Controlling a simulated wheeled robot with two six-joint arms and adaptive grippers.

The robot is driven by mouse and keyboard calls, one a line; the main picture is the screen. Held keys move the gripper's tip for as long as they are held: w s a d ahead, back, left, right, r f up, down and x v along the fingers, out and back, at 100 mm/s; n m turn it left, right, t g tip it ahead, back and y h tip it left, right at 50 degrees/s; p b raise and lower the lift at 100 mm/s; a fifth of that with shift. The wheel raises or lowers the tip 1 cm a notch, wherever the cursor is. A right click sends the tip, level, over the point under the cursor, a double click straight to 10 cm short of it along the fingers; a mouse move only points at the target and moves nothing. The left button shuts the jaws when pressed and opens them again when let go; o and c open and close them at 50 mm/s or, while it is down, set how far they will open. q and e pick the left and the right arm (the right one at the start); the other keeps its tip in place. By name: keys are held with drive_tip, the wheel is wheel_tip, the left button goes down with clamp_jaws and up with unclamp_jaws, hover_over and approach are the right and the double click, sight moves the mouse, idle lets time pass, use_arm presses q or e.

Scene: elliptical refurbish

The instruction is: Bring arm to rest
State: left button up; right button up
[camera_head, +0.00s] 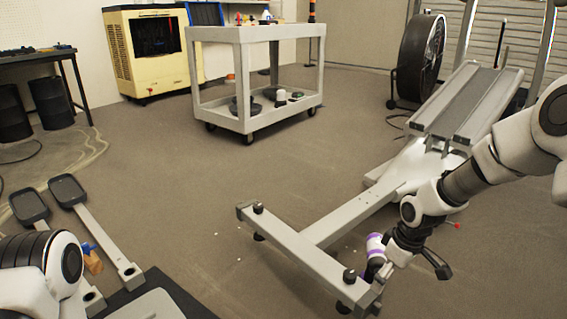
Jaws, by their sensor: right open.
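My right arm reaches in from the right, over the grey elliptical frame (375,208). Its black gripper (412,271) points down with its fingers spread, just right of the frame's front crossbar (300,258). A white and purple can or bottle (376,244) shows left of the gripper, partly hidden behind it; I cannot tell whether they touch. My left arm shows only as links at the lower left, and its gripper is not in view.
Two detached pedal arms (95,227) lie at the lower left beside a small blue and tan item (92,259). A grey cart (254,34) stands at the back, near a yellow cooler (145,50). A black drum fan (422,58) is behind right. The middle floor is mostly clear.

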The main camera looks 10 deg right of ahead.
drive_tip(key=s+a+f+m+g+p, duration=0.1)
drive_tip(key=s+a+f+p, duration=0.25)
drive_tip(key=s, duration=0.65)
drive_tip(key=s+a+f+m+g+p, duration=0.2)
drive_tip(key=s+a+f+p, duration=0.15)
drive_tip(key=s, duration=0.75)
drive_tip(key=s+a+f+m+g+p, duration=0.1)
drive_tip(key=s+a+f+p, duration=0.25)
drive_tip(key=s, duration=0.65)
drive_tip(key=w+r+m+t+p, duration=0.1)
drive_tip(key=w+r+p, duration=0.1)
drive_tip(key=r+p, duration=1.6)
drive_tip(key=w+d+r+m+t+p, duration=0.1)
drive_tip(key=r+p, duration=1.8)
drive_tip(key=p, duration=0.1)
drive_tip(key=shift+w+d+t+h, duration=0.25)
drive_tip(key=shift+w+t+h, duration=0.05)
drive_tip(key=shift+w+h, duration=0.1)
drive_tip(key=shift+r, duration=0.15)
